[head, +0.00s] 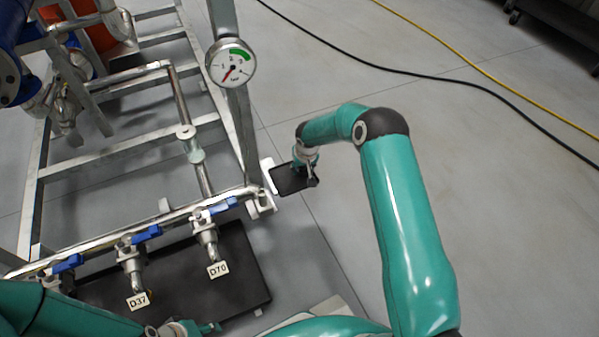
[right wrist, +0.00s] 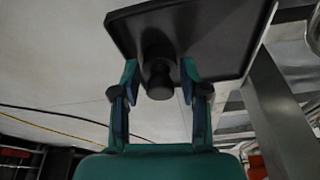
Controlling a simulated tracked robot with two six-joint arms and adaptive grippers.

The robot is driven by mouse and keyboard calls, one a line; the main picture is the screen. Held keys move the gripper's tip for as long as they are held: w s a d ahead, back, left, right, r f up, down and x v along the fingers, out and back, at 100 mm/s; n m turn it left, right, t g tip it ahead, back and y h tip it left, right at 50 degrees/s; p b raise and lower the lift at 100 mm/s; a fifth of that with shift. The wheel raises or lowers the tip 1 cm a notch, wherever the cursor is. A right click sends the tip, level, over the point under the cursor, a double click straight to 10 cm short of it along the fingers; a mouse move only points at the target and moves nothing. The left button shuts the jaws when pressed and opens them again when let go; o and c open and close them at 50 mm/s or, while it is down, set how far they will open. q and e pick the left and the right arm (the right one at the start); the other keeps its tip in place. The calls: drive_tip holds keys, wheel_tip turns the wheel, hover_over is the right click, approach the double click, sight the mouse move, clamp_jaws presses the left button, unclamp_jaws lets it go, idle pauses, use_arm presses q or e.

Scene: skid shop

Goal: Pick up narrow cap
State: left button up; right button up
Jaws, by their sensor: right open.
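A dark, round, stepped piece, which looks like the narrow cap (right wrist: 158,76), shows in the right wrist view against a black tray (right wrist: 215,30). My right gripper (right wrist: 160,72) is open, with one finger on each side of the piece and gaps between. In the head view my right gripper (head: 309,165) is over the small black tray (head: 285,181) beside the skid's corner; the cap cannot be made out there. My left gripper (head: 207,328) shows small at the bottom edge, partly cut off; its jaws are unclear.
The metal skid frame (head: 110,152) stands at the left, with a pressure gauge (head: 231,63) and blue-handled valves tagged D37 (head: 138,300) and D70 (head: 218,269). A large black tray (head: 245,290) lies under the valves. Black and yellow cables cross the open floor.

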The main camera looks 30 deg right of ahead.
drive_tip(key=shift+w+f, duration=0.15)
drive_tip(key=shift+f, duration=0.45)
use_arm(q)
drive_tip(key=shift+f, duration=0.15)
use_arm(e)
drive_tip(key=c, duration=0.5)
drive_tip(key=shift+o, duration=0.2)
drive_tip(key=shift+r, duration=0.1)
